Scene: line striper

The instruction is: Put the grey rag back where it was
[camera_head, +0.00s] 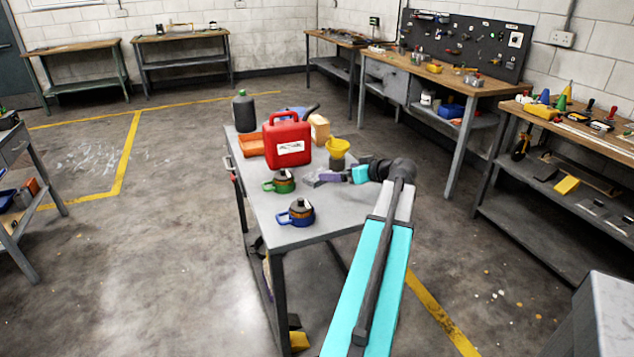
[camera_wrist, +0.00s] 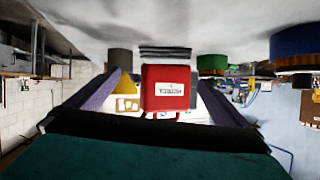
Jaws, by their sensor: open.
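The grey rag (camera_head: 311,181) looks like a small folded grey stack on the grey cart top, just left of my gripper (camera_head: 327,177) in the head view. In the wrist view, which is upside down, the rag (camera_wrist: 165,52) shows as dark folded layers on the tabletop, between and beyond my purple fingertips (camera_wrist: 162,82). My gripper is open, with nothing seen between its fingers. It is low over the cart top, and I cannot tell whether it touches the rag.
A red canister (camera_head: 287,142) stands behind the rag. A yellow funnel (camera_head: 338,146) is close behind my gripper.

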